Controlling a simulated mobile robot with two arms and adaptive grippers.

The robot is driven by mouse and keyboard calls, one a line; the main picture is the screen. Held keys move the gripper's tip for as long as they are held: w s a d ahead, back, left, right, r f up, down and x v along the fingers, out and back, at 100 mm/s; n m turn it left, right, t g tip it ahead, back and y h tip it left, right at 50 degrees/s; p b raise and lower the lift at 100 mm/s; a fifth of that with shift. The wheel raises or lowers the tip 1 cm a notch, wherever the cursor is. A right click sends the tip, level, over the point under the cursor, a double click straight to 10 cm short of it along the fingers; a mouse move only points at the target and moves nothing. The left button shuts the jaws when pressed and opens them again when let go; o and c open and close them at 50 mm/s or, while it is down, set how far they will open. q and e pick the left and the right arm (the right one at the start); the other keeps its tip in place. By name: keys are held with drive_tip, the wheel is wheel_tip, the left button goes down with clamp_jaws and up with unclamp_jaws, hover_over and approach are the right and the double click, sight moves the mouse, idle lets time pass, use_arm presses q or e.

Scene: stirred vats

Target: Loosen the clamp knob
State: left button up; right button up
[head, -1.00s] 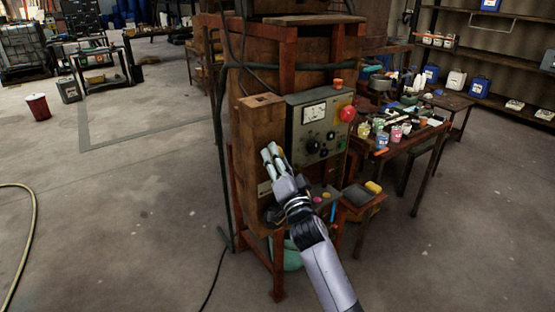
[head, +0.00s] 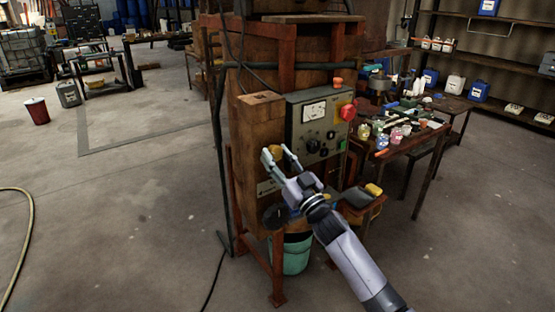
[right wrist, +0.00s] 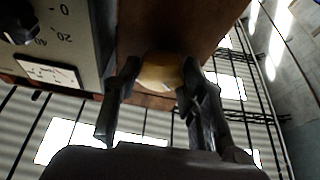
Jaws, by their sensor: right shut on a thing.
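The clamp knob is a round yellow knob (head: 275,149) on the front of a wooden box column (head: 262,122). My right gripper (head: 277,155) reaches up to it from the lower right, one finger on each side. In the right wrist view the yellow knob (right wrist: 160,72) sits between the two dark fingers of my right gripper (right wrist: 160,85), against brown wood. The gripper is shut on the knob, and the fingers partly cover its sides. My left gripper is not in view.
A grey control panel (head: 300,135) with a dial, black knobs and a red button (head: 348,112) is right of the knob. A green bucket (head: 297,257) stands below. A table with small coloured pots (head: 378,133) is at the right. The floor at left is mostly clear.

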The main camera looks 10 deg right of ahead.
drive_tip(key=n+g+y, duration=0.1)
drive_tip(key=n, duration=0.1)
drive_tip(key=n+y, duration=0.1)
drive_tip(key=n, duration=0.2)
drive_tip(key=shift+d+n+g+y, duration=0.15)
drive_tip(key=shift+n+g+y, duration=0.15)
drive_tip(key=shift+g, duration=0.1)
drive_tip(key=n+g, duration=0.1)
drive_tip(key=n, duration=0.1)
drive_tip(key=n+g+y+p, duration=0.1)
drive_tip(key=n, duration=0.2)
drive_tip(key=shift+w+r, duration=0.1)
drive_tip(key=n+g+p, duration=0.1)
drive_tip(key=n, duration=0.2)
drive_tip(key=n+g+y+p, duration=0.1)
drive_tip(key=n, duration=0.2)
drive_tip(key=shift+r, duration=0.15)
drive_tip(key=shift+n+g+p, duration=0.6)
drive_tip(key=shift+n+p, duration=0.05)
drive_tip(key=shift+n, duration=0.55)
drive_tip(key=o, duration=1.2)
drive_tip(key=shift+c, duration=0.2)
